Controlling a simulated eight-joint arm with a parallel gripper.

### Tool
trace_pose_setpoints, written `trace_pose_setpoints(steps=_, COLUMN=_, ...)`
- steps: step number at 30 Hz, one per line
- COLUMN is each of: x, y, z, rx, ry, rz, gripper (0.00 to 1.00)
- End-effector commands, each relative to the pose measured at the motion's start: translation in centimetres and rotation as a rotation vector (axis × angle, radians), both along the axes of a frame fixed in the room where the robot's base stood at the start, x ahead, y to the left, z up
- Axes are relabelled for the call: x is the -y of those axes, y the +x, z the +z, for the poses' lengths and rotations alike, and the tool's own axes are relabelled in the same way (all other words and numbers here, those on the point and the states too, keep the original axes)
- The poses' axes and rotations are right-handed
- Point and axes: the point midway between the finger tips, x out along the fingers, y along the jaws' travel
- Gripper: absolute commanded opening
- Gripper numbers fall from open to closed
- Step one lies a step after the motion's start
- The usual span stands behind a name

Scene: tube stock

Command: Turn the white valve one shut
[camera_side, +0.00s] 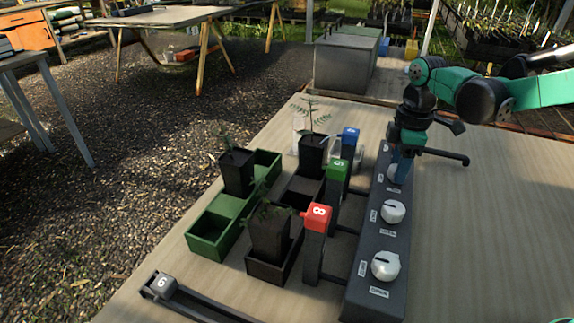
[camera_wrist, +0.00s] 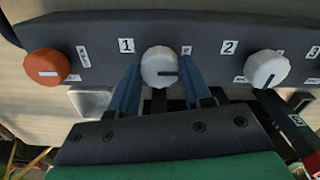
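White valve one is a round white knob (camera_wrist: 160,66) beside the label 1 in the wrist view, with a dark pointer line toward the right. In the side view it is the farthest white knob (camera_side: 396,174), partly hidden by my gripper (camera_side: 402,160). The two blue fingers of my gripper (camera_wrist: 160,80) stand on either side of the knob, close to its sides. I cannot tell whether they touch or press on it.
The dark valve panel (camera_side: 376,245) also carries two more white knobs (camera_side: 393,211) (camera_side: 385,265) nearer the camera. An orange knob (camera_wrist: 46,67) sits left of valve one. Numbered posts, red (camera_side: 317,217), green (camera_side: 338,169) and blue (camera_side: 350,136), and potted plants stand left of the panel.

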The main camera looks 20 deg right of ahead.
Motion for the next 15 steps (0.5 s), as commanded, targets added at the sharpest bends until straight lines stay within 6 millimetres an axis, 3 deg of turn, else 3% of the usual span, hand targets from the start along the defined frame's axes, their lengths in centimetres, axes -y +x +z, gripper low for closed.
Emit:
trace_pose_setpoints(steps=2, x=0.0, y=0.0, z=0.01, rx=0.0, ry=0.0, rz=0.0, gripper=0.0)
trace_pose_setpoints(steps=15, x=0.01, y=0.01, z=0.01, rx=-0.003, ry=-0.002, rz=-0.095, gripper=0.0)
